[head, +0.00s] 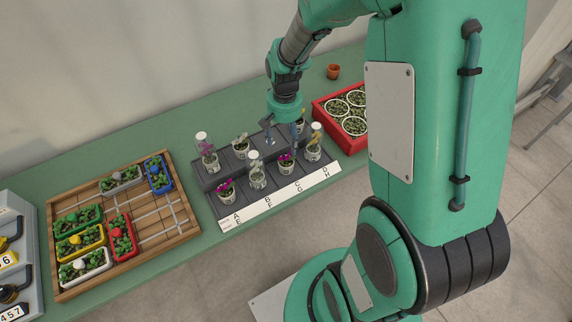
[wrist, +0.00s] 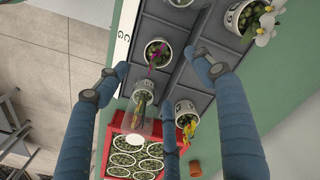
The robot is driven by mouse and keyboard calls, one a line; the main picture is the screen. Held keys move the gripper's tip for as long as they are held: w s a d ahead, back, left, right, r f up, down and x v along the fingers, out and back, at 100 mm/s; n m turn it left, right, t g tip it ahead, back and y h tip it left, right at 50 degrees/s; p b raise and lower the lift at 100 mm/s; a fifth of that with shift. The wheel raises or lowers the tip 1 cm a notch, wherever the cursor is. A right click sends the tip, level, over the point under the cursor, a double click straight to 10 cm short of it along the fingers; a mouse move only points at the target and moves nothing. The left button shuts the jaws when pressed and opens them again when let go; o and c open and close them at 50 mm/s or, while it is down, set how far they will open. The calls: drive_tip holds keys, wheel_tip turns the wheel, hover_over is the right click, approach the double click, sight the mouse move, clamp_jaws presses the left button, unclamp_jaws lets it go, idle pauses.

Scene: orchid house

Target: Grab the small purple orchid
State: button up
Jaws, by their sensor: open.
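A small purple orchid (head: 286,161) in a pale pot stands in the front row of the dark stepped rack (head: 226,212), near the C/G label. In the wrist view this purple orchid (wrist: 157,54) shows between my spread fingertips. I see no contact with the pot. Two other purple orchids stand at the rack's left end: one in the back row (head: 208,155) under a clear cover, one in front (head: 226,189).
A clear-covered yellow orchid (head: 315,138) stands right beside the purple one, with another potted orchid (head: 300,122) behind. White orchids (head: 240,147) stand to the left. A red crate (head: 330,124) of pots is at the right, a wooden tray (head: 180,228) at the left.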

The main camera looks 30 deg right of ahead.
sight(286, 163)
drive_tip(key=shift+f, duration=0.1)
wheel_tip(286, 163, down, 8)
drive_tip(key=shift+f+b, duration=0.15)
drive_tip(key=shift+b, duration=0.85)
drive_tip(key=shift+f, duration=0.1)
drive_tip(key=shift+s+d+f+b, duration=0.1)
drive_tip(key=shift+f+b, duration=0.4)
drive_tip(key=shift+f, duration=0.8)
drive_tip(key=shift+s+f+b, duration=0.1)
drive_tip(key=shift+f+b, duration=0.35)
drive_tip(key=shift+f, duration=0.8)
drive_tip(key=c, duration=1.4)
